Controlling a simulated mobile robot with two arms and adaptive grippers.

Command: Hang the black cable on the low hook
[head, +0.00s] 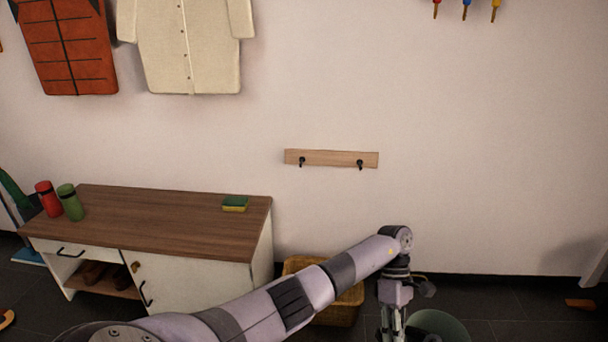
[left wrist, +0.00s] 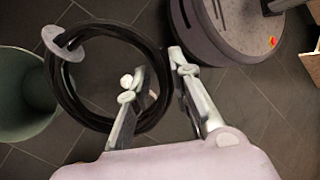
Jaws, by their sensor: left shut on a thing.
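A black cable in a round coil (left wrist: 60,85) shows in the left wrist view, with a pale grey disc (left wrist: 50,42) at its upper left. My left gripper (left wrist: 157,68) is shut on the coil's right side, which runs between its fingers. In the head view my left gripper (head: 393,318) points down at the bottom edge, and I cannot make out the cable there. A wooden rail (head: 331,158) on the wall carries two black hooks, a left hook (head: 302,161) and a right hook (head: 360,165). Both are empty, above my gripper. My right gripper is out of view.
A low cabinet (head: 160,222) stands at the left with two bottles and a sponge (head: 235,204) on top. A wicker basket (head: 350,305) is on the floor behind my arm. A green bin (head: 440,324) stands beside my gripper. The wall around the rail is clear.

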